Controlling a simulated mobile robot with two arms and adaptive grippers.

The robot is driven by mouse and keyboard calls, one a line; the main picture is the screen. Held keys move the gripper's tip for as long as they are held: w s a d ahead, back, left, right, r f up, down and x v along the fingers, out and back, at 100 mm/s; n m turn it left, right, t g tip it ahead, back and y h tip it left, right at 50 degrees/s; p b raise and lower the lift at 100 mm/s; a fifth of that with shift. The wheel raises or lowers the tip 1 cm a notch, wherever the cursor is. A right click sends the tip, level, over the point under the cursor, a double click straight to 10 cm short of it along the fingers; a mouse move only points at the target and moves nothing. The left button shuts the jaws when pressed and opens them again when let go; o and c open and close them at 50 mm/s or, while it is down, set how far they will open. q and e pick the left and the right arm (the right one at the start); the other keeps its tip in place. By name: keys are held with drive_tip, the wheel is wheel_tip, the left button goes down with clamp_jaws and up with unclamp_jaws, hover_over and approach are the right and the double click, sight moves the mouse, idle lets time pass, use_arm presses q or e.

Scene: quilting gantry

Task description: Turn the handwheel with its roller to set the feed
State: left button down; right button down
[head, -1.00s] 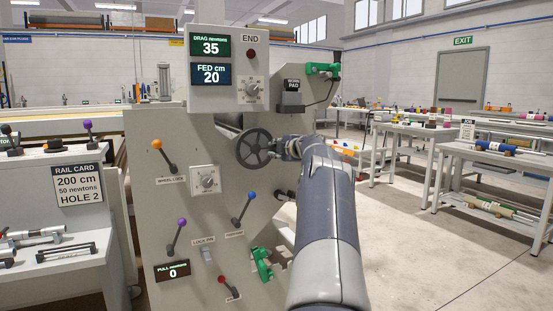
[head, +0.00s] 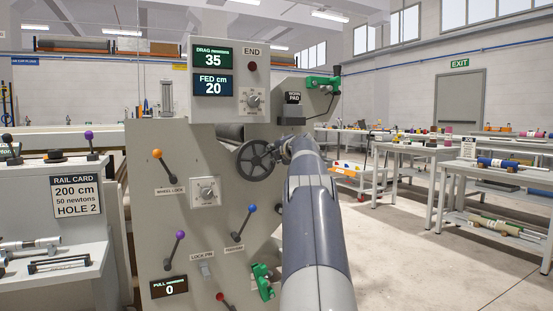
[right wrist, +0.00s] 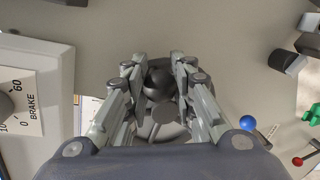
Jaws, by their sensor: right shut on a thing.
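The dark handwheel (head: 256,160) with spokes stands on the grey machine panel (head: 172,225) in the head view. My right gripper (head: 284,150) is at the wheel's right side, partly hidden by my own arm. In the right wrist view, the fingers of my right gripper (right wrist: 160,85) close around a dark round knob (right wrist: 158,79), the wheel's roller. Part of the handwheel (right wrist: 161,124) shows behind it. The FED display (head: 212,86) reads 20 cm and the DRAG display (head: 211,51) reads 35 newtons. My left gripper is out of view.
An orange-knobbed wheel-lock lever (head: 164,164), a blue-knobbed lever (head: 245,221) and a purple-knobbed lever (head: 175,247) stick out around the wheel. The rail card (head: 76,195) reads 200 cm, 50 newtons, HOLE 2. Worktables (head: 410,150) stand at the right, beyond open floor.

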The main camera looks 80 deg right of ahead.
idle(0.4)
drive_tip(key=c, duration=1.5)
unclamp_jaws()
drive_tip(key=shift+s, duration=0.1)
drive_tip(key=shift+c, duration=0.2)
drive_tip(key=shift+o, duration=1.1)
drive_tip(key=shift+s+r, duration=0.1)
